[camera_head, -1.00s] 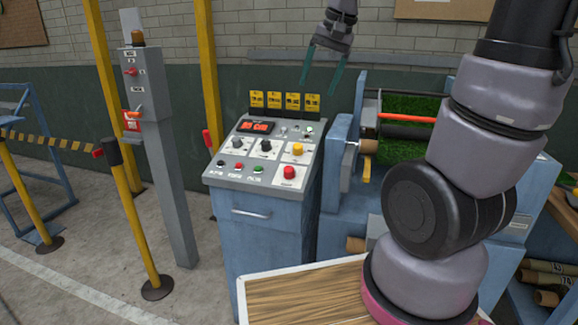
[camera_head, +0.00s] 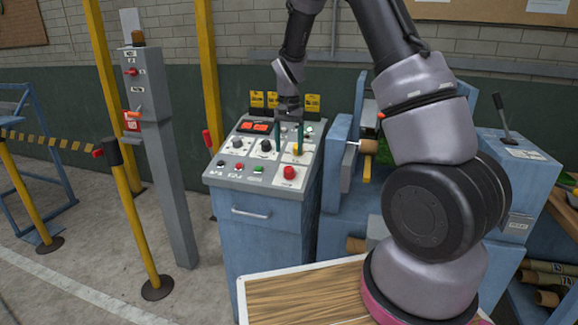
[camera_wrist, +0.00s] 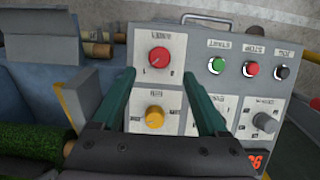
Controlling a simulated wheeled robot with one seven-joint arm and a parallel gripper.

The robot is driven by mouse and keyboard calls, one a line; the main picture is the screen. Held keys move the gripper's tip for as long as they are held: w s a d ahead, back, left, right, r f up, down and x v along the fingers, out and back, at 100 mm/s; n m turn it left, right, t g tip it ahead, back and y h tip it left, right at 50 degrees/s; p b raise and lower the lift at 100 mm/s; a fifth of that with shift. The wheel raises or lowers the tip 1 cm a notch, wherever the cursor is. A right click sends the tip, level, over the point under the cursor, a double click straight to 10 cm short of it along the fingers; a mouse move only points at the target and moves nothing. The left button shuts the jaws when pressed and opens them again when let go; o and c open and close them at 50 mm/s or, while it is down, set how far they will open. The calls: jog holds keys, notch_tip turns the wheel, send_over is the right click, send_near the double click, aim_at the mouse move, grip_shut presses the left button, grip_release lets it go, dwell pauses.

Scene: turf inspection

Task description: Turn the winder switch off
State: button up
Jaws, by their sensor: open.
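The grey control panel (camera_head: 250,180) carries several rotary knobs. A red knob (camera_head: 289,172) is at its front right, on a white plate; it shows larger in the wrist view (camera_wrist: 159,57). A yellow knob (camera_head: 298,149) is behind it, also seen in the wrist view (camera_wrist: 155,117). The labels are too blurred to tell surely which is the winder switch. My gripper (camera_head: 288,144) is open and empty above the panel's right part. In the wrist view its green fingers (camera_wrist: 158,78) lie to either side of the yellow knob, tips towards the red one.
Black knobs (camera_head: 237,142) and a row of small push buttons (camera_head: 238,166) share the panel, with a red display behind. A grey post (camera_head: 170,180) and yellow poles stand left. A blue machine with a green turf roll (camera_wrist: 30,140) and a lever (camera_head: 502,118) is right.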

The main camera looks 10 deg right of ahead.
aim_at(289, 168)
notch_tip(289, 168, down, 7)
jog(key=shift+f, duration=0.1)
dwell(0.3)
grip_shut()
